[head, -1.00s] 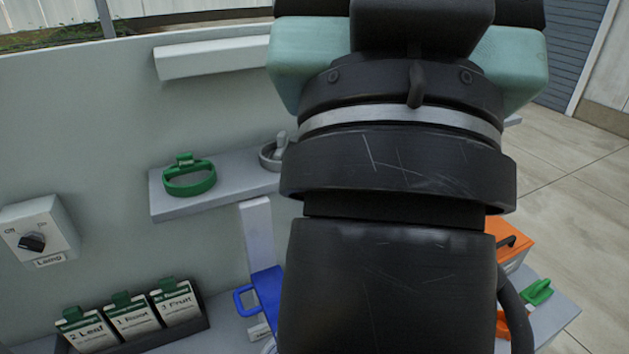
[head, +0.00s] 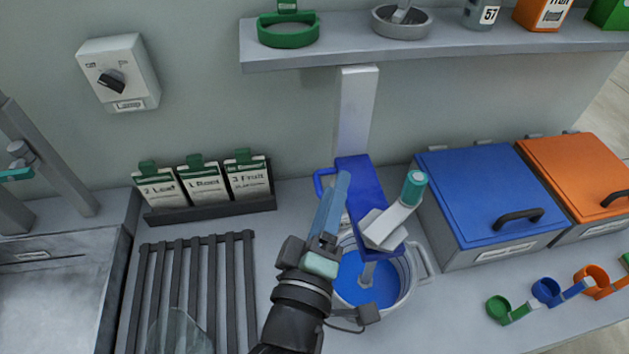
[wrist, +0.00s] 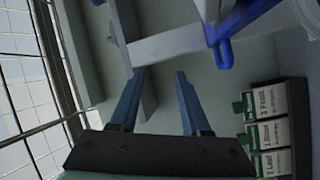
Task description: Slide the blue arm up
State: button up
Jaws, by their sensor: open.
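The blue arm (head: 368,190) sits low on a pale upright post (head: 356,115) on the back wall. The arm carries a white mixer unit (head: 383,230) with a teal cap, over a bucket of blue liquid (head: 352,285). My gripper (head: 340,178) is open and empty, its blue fingers pointing up in front of the arm, close to the handle. In the wrist view the open fingers (wrist: 157,77) face the wall and post, and the handle (wrist: 222,52) lies to their upper right, outside them.
A card rack (head: 212,206) and slatted grate (head: 195,290) are left. Blue (head: 490,195) and orange (head: 585,170) lidded boxes are right.

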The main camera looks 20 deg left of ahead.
aim_at(317, 183)
jog(key=s+a+f+n+g+y, duration=0.1)
jog(key=s+a+f+n+g, duration=0.2)
jog(key=f, duration=0.6)
jog(key=shift+t, duration=0.6)
jog(key=x, duration=1.2)
jog(key=shift+a+f, duration=0.1)
jog(key=shift+a, duration=0.15)
grip_shut()
jog(key=shift+f, duration=0.15)
